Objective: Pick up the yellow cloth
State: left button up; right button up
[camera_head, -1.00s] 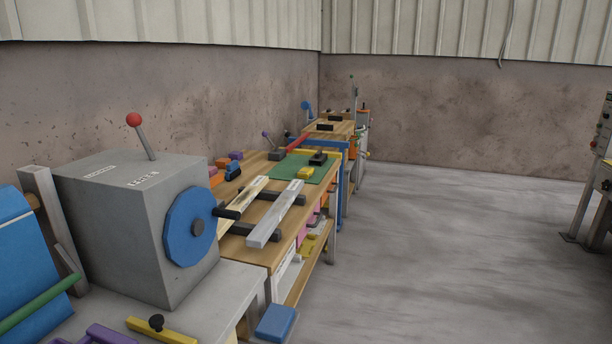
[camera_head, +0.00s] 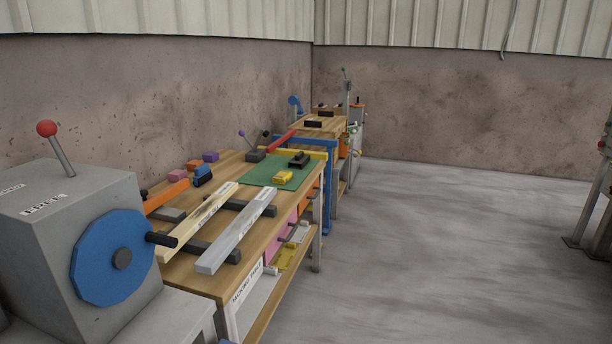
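No thing in view is clearly a yellow cloth. A small yellow item (camera_head: 283,178) lies on the green mat (camera_head: 257,174) on the wooden bench, beside a black object; I cannot tell whether it is cloth. Another yellow item (camera_head: 288,256) is on the shelf under the bench top, partly hidden by the bench edge. Neither of my grippers is in view.
The wooden bench (camera_head: 185,270) carries a grey bar (camera_head: 236,236), a pale wooden bar and several small blocks. A grey machine (camera_head: 45,245) with a blue wheel (camera_head: 95,250) stands at near left. The concrete floor (camera_head: 430,260) to the right is clear. Another stand is at the right edge.

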aim_at(282, 178)
jog(key=i+l+z, duration=0.2)
jog(key=i, duration=0.45)
jog(key=i+l+z, duration=0.2)
jog(key=i, duration=0.45)
jog(key=i+l+z, duration=0.2)
jog(key=i, duration=0.45)
jog(key=i+u, duration=0.3)
jog(key=i, duration=0.15)
jog(key=i+l+u, duration=0.25)
jog(key=i, duration=0.2)
jog(key=j, duration=0.1)
